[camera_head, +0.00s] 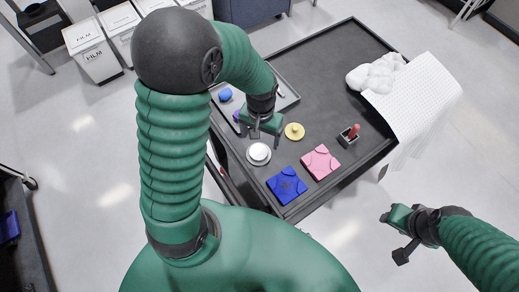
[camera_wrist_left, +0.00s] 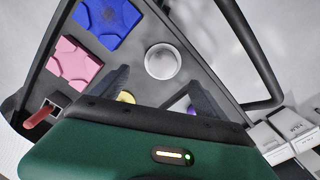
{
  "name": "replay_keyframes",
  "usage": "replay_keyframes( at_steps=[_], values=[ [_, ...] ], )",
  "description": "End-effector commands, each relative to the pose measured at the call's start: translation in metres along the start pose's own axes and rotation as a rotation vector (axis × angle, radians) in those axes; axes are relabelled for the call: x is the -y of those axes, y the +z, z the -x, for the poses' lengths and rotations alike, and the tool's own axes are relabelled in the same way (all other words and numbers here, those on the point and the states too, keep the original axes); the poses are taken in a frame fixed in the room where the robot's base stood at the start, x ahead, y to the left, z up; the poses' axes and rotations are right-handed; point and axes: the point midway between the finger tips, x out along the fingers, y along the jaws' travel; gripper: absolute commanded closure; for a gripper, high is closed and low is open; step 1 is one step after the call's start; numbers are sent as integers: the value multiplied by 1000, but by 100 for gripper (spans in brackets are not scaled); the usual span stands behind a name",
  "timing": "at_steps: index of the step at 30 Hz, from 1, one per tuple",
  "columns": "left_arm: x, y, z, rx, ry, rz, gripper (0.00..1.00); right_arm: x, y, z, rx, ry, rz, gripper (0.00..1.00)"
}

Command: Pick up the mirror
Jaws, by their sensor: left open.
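A white round piece with a grey rim (camera_head: 258,154) lies flat near the table's left edge. It also shows in the left wrist view (camera_wrist_left: 162,61). It looks most like the mirror, but I cannot tell for sure. My left gripper (camera_head: 266,139) is open and empty above the table, just beyond the round piece and apart from it. Its two fingers show wide apart in the left wrist view (camera_wrist_left: 160,90). A yellow round piece (camera_head: 294,131) lies to its right in the head view. My right gripper (camera_head: 393,236) is off the table at the right, and its jaws are unclear.
A blue block (camera_head: 287,185) and a pink block (camera_head: 321,162) sit at the near edge of the dark table (camera_head: 330,55). A small holder with a red handle (camera_head: 352,132) stands right of them. A grey tray (camera_head: 285,76) lies behind my left gripper. White cloth (camera_head: 375,75) lies at the right.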

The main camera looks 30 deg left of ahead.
Motion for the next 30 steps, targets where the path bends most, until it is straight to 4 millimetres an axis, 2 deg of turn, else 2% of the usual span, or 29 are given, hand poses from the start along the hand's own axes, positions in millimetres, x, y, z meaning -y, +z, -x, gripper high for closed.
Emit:
replay_keyframes(
  at_steps=[1, 4, 11, 18, 25, 30],
  values=[
    [0, 1, -15, 7, 0, 0, 15, 0, 0, -1, 0, 0, 0, 59],
    [2, 0, -37, 5, 1, 0, 15, 0, 0, -1, 0, 0, -1, 59],
    [6, 0, -62, 2, 3, 1, 15, 0, -1, 1, -1, 0, -1, 59],
    [10, -2, -101, 1, 3, 0, 15, 0, -2, 5, -1, 0, 0, 59],
    [9, -3, -103, -3, 2, 0, 15, 0, -1, 4, -1, 0, 0, 59],
    [10, -3, -103, -2, 3, 0, 36, 0, -1, 4, -1, 0, 0, 59]
  ],
)
